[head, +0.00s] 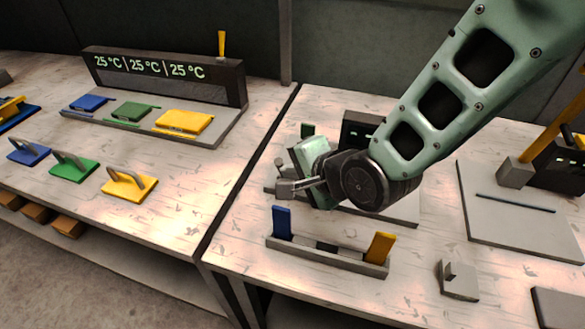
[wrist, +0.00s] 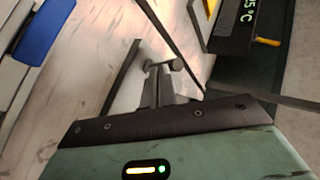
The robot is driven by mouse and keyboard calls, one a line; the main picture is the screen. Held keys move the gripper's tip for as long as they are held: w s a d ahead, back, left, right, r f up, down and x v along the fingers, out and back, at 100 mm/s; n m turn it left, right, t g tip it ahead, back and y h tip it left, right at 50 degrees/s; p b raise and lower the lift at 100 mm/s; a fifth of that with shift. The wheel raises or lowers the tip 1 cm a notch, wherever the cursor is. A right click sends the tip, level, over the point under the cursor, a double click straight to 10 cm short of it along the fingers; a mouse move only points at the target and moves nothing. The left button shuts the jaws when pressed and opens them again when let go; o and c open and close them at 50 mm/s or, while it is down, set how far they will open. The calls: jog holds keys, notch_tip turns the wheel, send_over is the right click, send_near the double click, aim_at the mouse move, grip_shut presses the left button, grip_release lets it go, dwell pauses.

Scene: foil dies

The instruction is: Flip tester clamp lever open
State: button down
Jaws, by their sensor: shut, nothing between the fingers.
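The tester appears to be the dark box with small lights (head: 360,126) on a grey base plate (head: 405,210), at the middle of the right table. My arm hides much of it. A small grey upright piece with a round top (head: 279,163) stands at its left end, perhaps the clamp lever; I cannot tell its position. My gripper (head: 287,188) is shut and empty, low over the table by that piece, fingers pointing left. In the wrist view, my gripper (wrist: 163,78) is near a round grey knob; contact cannot be told.
In front stands a rack (head: 330,257) with blue (head: 282,222) and yellow (head: 381,248) plates upright. A small grey block (head: 458,280) is at front right, and a grey board (head: 520,215) at right. The left table holds a temperature display (head: 160,72) and coloured handled blocks (head: 75,166).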

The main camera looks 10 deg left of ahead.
jog(key=shift+w+r+p, duration=0.15)
jog(key=shift+w+p, duration=0.05)
jog(key=shift+p, duration=0.25)
